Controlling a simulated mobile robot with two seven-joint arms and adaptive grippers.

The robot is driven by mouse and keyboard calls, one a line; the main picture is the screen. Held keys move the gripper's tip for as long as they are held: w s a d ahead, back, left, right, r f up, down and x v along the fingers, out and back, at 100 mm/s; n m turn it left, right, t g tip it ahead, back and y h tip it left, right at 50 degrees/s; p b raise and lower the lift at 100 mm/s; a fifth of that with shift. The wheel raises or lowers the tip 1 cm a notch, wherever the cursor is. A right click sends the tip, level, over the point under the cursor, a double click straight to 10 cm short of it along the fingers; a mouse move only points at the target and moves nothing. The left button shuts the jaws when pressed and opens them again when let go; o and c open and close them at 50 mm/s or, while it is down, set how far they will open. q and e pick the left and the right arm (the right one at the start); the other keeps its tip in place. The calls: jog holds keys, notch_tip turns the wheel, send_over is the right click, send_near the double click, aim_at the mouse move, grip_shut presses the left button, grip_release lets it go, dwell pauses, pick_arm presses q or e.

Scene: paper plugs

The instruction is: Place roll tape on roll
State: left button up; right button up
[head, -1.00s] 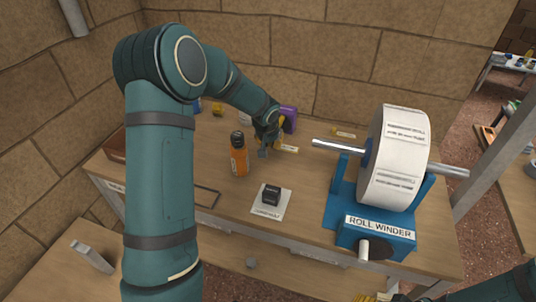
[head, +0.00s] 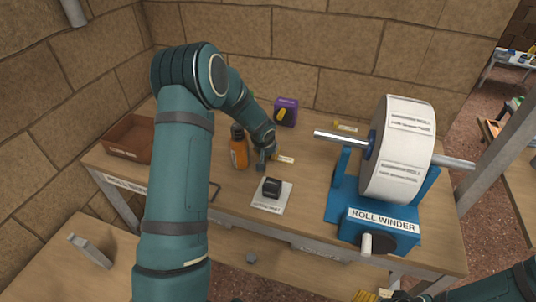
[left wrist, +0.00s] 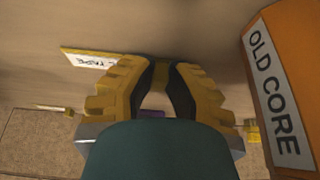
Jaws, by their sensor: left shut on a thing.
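The white paper roll (head: 405,150) with printed labels sits on a metal rod in the blue roll winder (head: 384,240). The roll tape (head: 284,159) is a small yellow strip with a white label, seen just right of my left gripper (head: 265,157). In the left wrist view my yellow ridged fingers (left wrist: 166,90) are shut on the strip, and the labelled end (left wrist: 92,60) sticks out to the left. My left gripper is low over the table, left of the winder; its fingertips are partly hidden.
A purple container (head: 286,110) and another small yellow strip (head: 346,127) are behind. A brown bin (head: 128,142) is at the left.

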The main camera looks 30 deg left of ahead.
pick_arm(q)
jog(key=shift+f, duration=0.1)
jog(key=o, duration=0.7)
